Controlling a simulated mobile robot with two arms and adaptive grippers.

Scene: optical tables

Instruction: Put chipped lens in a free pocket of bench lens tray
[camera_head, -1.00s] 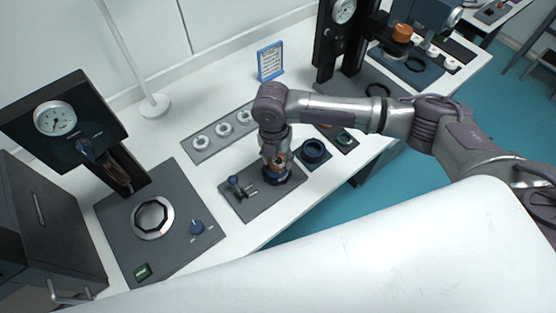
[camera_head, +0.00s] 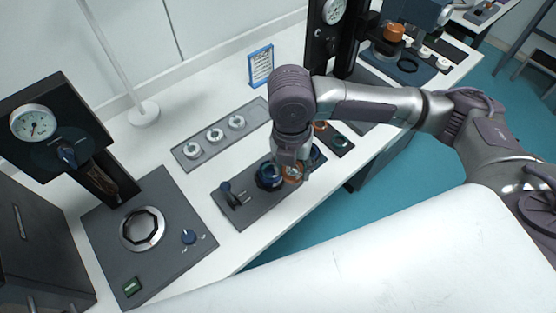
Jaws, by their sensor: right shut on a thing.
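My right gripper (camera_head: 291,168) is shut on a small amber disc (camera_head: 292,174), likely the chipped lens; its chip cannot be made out. The gripper is above the right end of a dark grey plate (camera_head: 241,214), just right of a blue ring mount (camera_head: 268,176). A grey strip with three white ring-shaped places (camera_head: 192,161) lies behind the plate. A small dark tray (camera_head: 338,150) with an orange and a green round piece lies to the right, partly behind my gripper. I cannot tell which of these two is the bench lens tray. My left gripper is not in view.
A second blue ring (camera_head: 315,155) is partly hidden behind the gripper. A blue-framed sign (camera_head: 260,66) and a white pole base (camera_head: 143,114) stand at the back. Gauge instruments (camera_head: 35,124) stand at left and top. The bench is clear around the grey strip.

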